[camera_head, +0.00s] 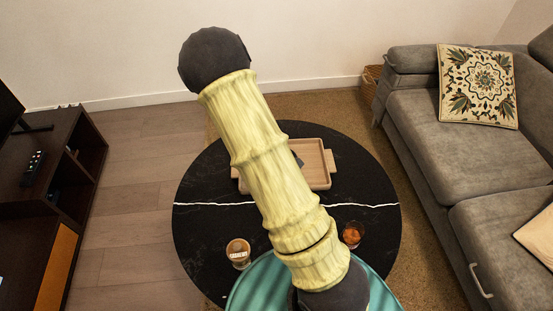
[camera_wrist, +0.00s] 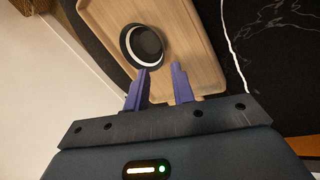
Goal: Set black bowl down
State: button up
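The black bowl (camera_wrist: 146,44) shows in the wrist view, with a pale rim line and dark inside. It appears to sit in the light wooden tray (camera_wrist: 190,45), near one edge. My gripper (camera_wrist: 163,70) has its two purple fingers apart with nothing visible between them. The left fingertip is right by the bowl's rim; I cannot tell whether it touches. In the head view the tray (camera_head: 318,172) lies on the black round table (camera_head: 210,181), and my arm hides much of it, the bowl and my gripper.
A drink with a pale top (camera_head: 238,253) stands at the table's front left, and a glass of amber drink (camera_head: 352,234) at its right. A teal round surface (camera_head: 262,285) is in front. A grey sofa (camera_head: 425,115) is right, a dark cabinet (camera_head: 60,180) left.

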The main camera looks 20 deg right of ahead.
jog(key=s+a+r+m+y, duration=0.1)
jog(key=s+a+r+m, duration=0.3)
jog(key=s+r, duration=0.3)
jog(key=s+a+r+m+g+y, duration=0.1)
jog(key=s+a+r+m+y, duration=0.1)
jog(key=s+a+r+m, duration=0.3)
notch_tip(320, 180, up, 5)
jog(key=s, duration=0.2)
jog(key=shift+s+a+m, duration=0.15)
jog(key=shift+s+m, duration=0.15)
jog(key=shift+s, duration=0.1)
